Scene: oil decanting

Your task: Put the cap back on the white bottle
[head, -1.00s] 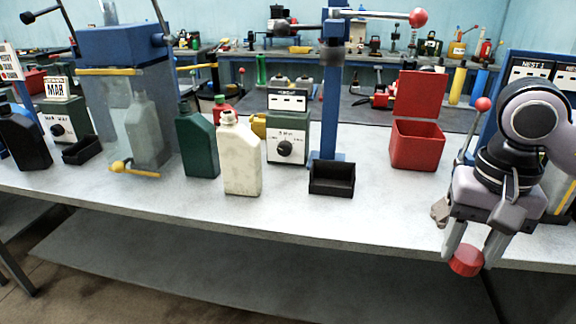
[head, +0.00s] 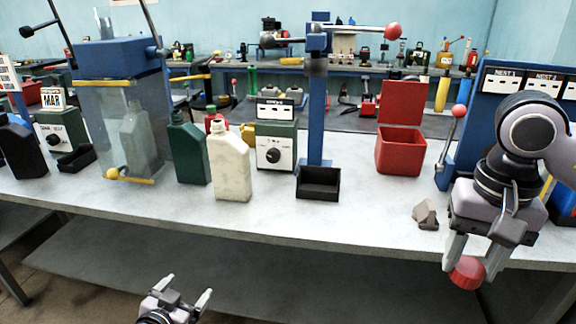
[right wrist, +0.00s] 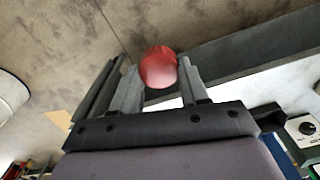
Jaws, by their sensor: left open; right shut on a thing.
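The white bottle (head: 230,166) stands upright on the table, right of a green bottle (head: 188,150). Its neck is at the top left and shows no cap. My right gripper (head: 466,268) is shut on a red cap (head: 467,273) in front of the table's front edge at the right. The cap also shows between the fingers in the right wrist view (right wrist: 158,68). My left gripper (head: 188,300) is open and empty, low in the head view, in front of the table and below the white bottle.
A black tray (head: 318,186), a dial box (head: 277,145) and an open red box (head: 400,150) stand right of the white bottle. A blue post (head: 318,100) rises behind the tray. A small grey block (head: 426,214) lies near my right gripper. The table front (head: 290,222) is clear.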

